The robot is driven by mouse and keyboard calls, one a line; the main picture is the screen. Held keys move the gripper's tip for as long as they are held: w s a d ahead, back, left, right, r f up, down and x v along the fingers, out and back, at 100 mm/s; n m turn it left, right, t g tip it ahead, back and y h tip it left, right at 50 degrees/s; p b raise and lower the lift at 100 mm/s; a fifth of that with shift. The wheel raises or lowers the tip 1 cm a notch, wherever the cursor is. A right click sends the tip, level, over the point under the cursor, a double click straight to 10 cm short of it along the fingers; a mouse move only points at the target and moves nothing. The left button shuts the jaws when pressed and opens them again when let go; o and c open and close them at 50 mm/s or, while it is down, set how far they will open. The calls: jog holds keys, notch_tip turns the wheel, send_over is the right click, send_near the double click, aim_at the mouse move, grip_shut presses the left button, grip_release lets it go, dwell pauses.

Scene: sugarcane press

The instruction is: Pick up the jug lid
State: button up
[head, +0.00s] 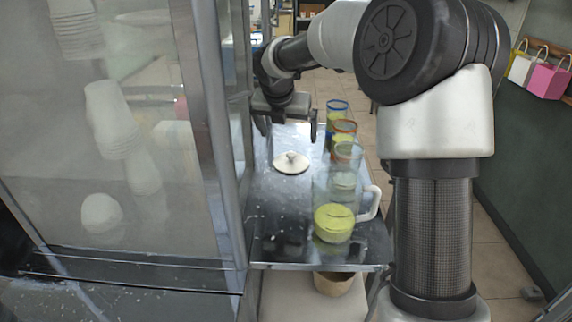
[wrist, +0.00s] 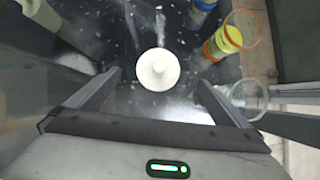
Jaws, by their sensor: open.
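The jug lid (head: 291,162) is a round white disc with a small knob on top, lying on the metal counter. In the wrist view the lid (wrist: 158,69) is near the middle, ahead of and between the fingers. My gripper (head: 290,138) is open and empty above the counter, apart from the lid. Its two fingers show at either side in the wrist view (wrist: 158,92). A clear jug (head: 334,205) with a white handle and yellow-green liquid at the bottom stands near the counter's front right, with no lid on it.
Several glasses with coloured rims, such as the orange-rimmed glass (head: 343,135), stand in a row along the counter's right edge, close to the lid. A glass-walled cabinet (head: 120,150) borders the left side. The metal counter (head: 275,215) is bare in front of the lid.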

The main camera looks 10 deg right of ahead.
aim_at(291, 153)
jog(key=b+x, duration=0.1)
jog(key=x, duration=0.5)
jog(key=shift+w+f, duration=0.15)
jog(key=shift+f, duration=0.2)
jog(key=x, duration=0.1)
jog(key=b+x, duration=0.1)
jog(key=x, duration=0.3)
jog(key=shift+s+a+f, duration=0.1)
jog(key=shift+s+f, duration=0.1)
jog(key=shift+f, duration=0.05)
jog(key=shift+r, duration=0.1)
jog(key=c, duration=0.9)
